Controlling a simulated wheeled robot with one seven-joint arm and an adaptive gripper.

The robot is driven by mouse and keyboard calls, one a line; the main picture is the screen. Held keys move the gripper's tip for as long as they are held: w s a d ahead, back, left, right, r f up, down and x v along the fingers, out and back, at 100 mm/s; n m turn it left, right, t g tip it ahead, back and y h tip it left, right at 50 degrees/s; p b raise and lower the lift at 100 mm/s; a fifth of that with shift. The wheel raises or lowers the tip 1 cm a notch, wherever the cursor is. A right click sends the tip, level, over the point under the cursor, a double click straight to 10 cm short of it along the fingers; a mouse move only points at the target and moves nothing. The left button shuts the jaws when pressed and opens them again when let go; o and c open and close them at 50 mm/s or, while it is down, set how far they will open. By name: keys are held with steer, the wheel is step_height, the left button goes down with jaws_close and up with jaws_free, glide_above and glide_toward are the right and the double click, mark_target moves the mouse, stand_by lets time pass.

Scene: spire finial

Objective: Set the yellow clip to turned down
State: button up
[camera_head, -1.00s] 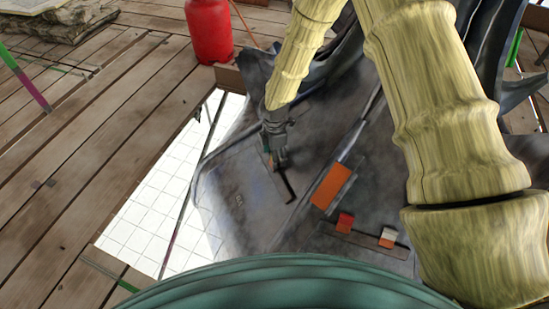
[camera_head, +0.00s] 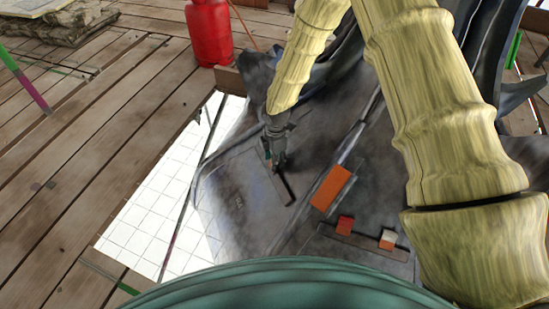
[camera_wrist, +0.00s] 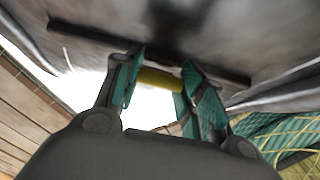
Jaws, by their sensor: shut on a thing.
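The yellow clip (camera_wrist: 160,79) shows in the wrist view as a short yellow bar between the two teal finger pads of my gripper (camera_wrist: 161,85). Both pads touch its ends, so my gripper is shut on it. Behind it a dark strip (camera_wrist: 85,32) runs across the grey metal surface. In the head view my gripper (camera_head: 278,165) points down at the grey sheet beside the dark strip (camera_head: 289,188). The clip is hidden by the gripper there, and I cannot tell its turned position.
An orange block (camera_head: 331,189) lies right of the gripper on the grey sheet (camera_head: 240,205). A red piece (camera_head: 345,225) and an orange-and-white piece (camera_head: 388,239) sit on a dark rail nearer me. A red cylinder (camera_head: 209,32) stands at the back on the wooden planks.

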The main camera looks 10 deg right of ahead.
steer(key=shift+d+f+y+p, duration=0.2)
steer(key=shift+d+y+p, duration=0.2)
steer(key=shift+y+p, duration=0.85)
steer(key=shift+w+d+f+g+p, duration=0.1)
steer(key=shift+d+g+p, duration=0.2)
steer(key=shift+p, duration=0.2)
steer(key=o, duration=1)
steer(key=v, duration=1.2)
steer(key=shift+d, duration=0.1)
